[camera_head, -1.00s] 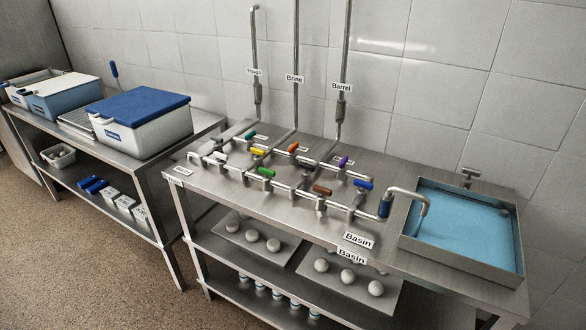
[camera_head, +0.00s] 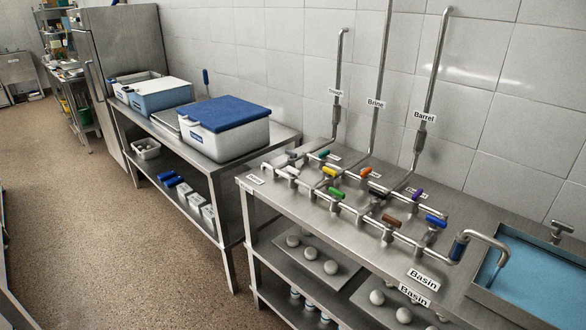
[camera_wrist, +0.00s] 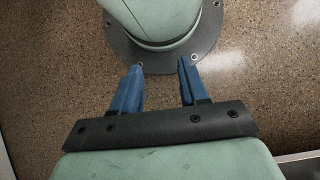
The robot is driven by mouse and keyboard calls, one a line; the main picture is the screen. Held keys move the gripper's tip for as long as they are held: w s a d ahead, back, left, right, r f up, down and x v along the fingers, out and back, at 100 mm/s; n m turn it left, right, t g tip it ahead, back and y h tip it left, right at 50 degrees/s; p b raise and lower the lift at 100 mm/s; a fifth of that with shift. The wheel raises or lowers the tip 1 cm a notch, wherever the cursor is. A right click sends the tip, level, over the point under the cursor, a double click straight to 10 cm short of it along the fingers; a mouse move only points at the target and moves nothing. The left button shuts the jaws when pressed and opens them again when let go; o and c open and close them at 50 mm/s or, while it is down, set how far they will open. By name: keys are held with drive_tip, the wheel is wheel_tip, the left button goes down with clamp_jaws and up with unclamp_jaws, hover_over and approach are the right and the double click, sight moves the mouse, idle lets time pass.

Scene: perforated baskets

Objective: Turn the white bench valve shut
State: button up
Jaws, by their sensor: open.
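The white valve handle (camera_head: 292,171) shows in the head view at the left end of the front pipe on the steel bench (camera_head: 262,186). It is small, and I cannot tell how far it is turned. A green handle (camera_head: 337,194) and a brown handle (camera_head: 390,220) sit farther right on the same pipe. My gripper (camera_wrist: 157,68) shows only in the wrist view. Its two blue fingers are apart with nothing between them, over the speckled floor and far from the valve.
Yellow (camera_head: 330,172), orange (camera_head: 366,171), purple (camera_head: 417,194) and blue (camera_head: 435,220) handles crowd the pipes nearby. A water-filled basin (camera_head: 482,283) is at the right. A second bench with a blue-lidded box (camera_head: 228,140) stands left. The floor (camera_head: 100,210) at left is open.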

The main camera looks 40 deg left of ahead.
drive_tip(key=w+a+r+n+t, duration=0.1)
drive_tip(key=w+a+r+n, duration=0.1)
drive_tip(key=w+a, duration=0.9)
drive_tip(key=w+a+r+n+t, duration=0.1)
drive_tip(key=w+a+r, duration=0.1)
drive_tip(key=w+a, duration=0.8)
drive_tip(key=a+r+n+y, duration=0.1)
drive_tip(key=a+r, duration=0.2)
drive_tip(key=a, duration=0.6)
drive_tip(key=a+r+n, duration=0.1)
drive_tip(key=a+r, duration=0.1)
drive_tip(key=a, duration=0.7)
drive_tip(key=s+a+r+n+y, duration=0.1)
drive_tip(key=s+a+r+n, duration=0.1)
drive_tip(key=a+r, duration=0.8)
drive_tip(key=s+a+r+n, duration=0.2)
drive_tip(key=a+r, duration=0.3)
drive_tip(key=a, duration=0.9)
drive_tip(key=s+a+r+n+y, duration=0.1)
drive_tip(key=a+r+n, duration=0.1)
drive_tip(key=a+r, duration=0.8)
wheel_tip(320, 180, up, 32)
drive_tip(key=r+n+t+y, duration=0.1)
drive_tip(key=n+t, duration=0.4)
drive_tip(key=n, duration=0.2)
hover_over(293, 168)
drive_tip(key=d, duration=0.6)
drive_tip(key=x, duration=1.4)
drive_tip(key=shift+a, duration=0.3)
